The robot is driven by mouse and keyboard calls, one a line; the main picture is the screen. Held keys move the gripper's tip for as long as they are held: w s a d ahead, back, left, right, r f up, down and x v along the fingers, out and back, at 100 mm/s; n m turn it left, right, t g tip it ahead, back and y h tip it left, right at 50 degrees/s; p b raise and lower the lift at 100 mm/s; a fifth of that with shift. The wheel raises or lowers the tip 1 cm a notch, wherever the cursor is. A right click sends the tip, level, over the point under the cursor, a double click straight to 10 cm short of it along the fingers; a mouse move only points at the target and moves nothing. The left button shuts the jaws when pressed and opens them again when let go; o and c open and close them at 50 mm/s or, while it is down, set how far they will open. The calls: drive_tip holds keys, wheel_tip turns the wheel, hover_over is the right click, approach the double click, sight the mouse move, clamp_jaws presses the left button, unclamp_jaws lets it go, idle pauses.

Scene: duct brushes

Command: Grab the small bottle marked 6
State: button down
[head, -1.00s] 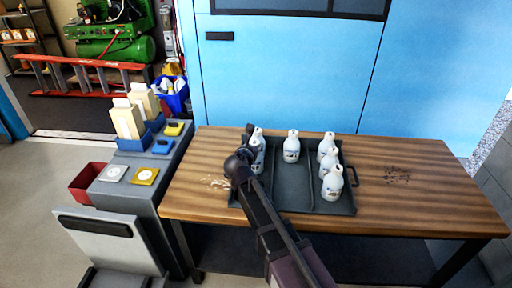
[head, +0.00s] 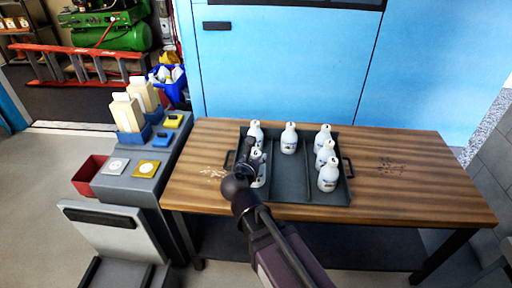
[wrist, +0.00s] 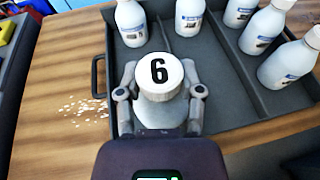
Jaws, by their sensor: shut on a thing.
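The small white bottle marked 6 (wrist: 160,75) stands out in the wrist view, its black 6 on the round white cap facing the camera. My gripper (wrist: 160,92) is shut on it, one finger on each side just below the cap. In the head view the bottle (head: 259,169) is at the front left of the dark tray (head: 300,191), partly hidden by my gripper (head: 246,163). It looks upright. I cannot tell whether its base touches the tray.
Other white bottles stand in the tray: one behind at left (head: 255,136), one at back middle (head: 289,140), and three along the right side (head: 328,178). Dividers separate the tray's lanes. Pale flecks (head: 212,172) lie left of the tray.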

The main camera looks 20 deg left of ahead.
drive_tip(key=shift+s+d+r, duration=0.1)
drive_tip(key=shift+s+d, duration=0.15)
drive_tip(key=shift+s, duration=0.35)
drive_tip(key=shift+s+d, duration=0.25)
drive_tip(key=shift+s, duration=0.3)
drive_tip(key=shift+s, duration=0.15)
